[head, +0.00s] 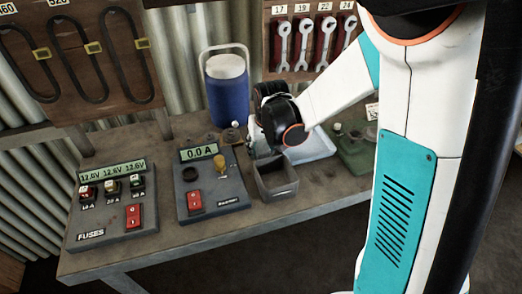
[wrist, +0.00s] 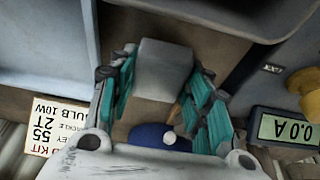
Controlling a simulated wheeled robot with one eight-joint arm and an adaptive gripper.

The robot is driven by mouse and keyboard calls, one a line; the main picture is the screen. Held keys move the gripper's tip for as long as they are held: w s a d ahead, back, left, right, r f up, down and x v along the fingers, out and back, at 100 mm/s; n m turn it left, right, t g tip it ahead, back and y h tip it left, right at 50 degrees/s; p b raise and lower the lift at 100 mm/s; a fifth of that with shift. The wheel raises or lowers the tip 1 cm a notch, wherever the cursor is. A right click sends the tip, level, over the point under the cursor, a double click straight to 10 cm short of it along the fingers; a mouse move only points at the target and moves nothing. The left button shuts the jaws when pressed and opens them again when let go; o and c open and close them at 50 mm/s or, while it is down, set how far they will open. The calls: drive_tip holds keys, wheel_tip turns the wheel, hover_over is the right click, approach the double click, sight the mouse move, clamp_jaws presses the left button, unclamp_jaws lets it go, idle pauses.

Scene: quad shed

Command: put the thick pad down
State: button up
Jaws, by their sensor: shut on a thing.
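A grey block, the thick pad (wrist: 165,70), sits between the teal fingers of my gripper (wrist: 162,62) in the wrist view. The fingers are shut on it from both sides. In the head view my gripper (head: 258,148) points down over the bench, just behind the small grey open bin (head: 276,190). I cannot make out the pad in the head view; the gripper and wrist hide it.
The workbench (head: 160,255) holds a fuse panel (head: 105,205) and an ammeter box (head: 212,185) left of the bin. A blue jug (head: 228,95) stands behind, a pale tray (head: 315,148) and green object (head: 355,150) to the right. The front left edge is clear.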

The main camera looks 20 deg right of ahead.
drive_tip(key=shift+f, duration=0.25)
drive_tip(key=shift+f, duration=0.1)
drive_tip(key=shift+s+f+b, duration=0.3)
drive_tip(key=shift+f+b, duration=0.1)
drive_tip(key=shift+b, duration=0.1)
drive_tip(key=o, duration=1.1)
drive_tip(key=shift+w+f, duration=0.25)
drive_tip(key=shift+f, duration=0.05)
drive_tip(key=shift+s+r, duration=0.15)
drive_tip(key=shift+r, duration=0.05)
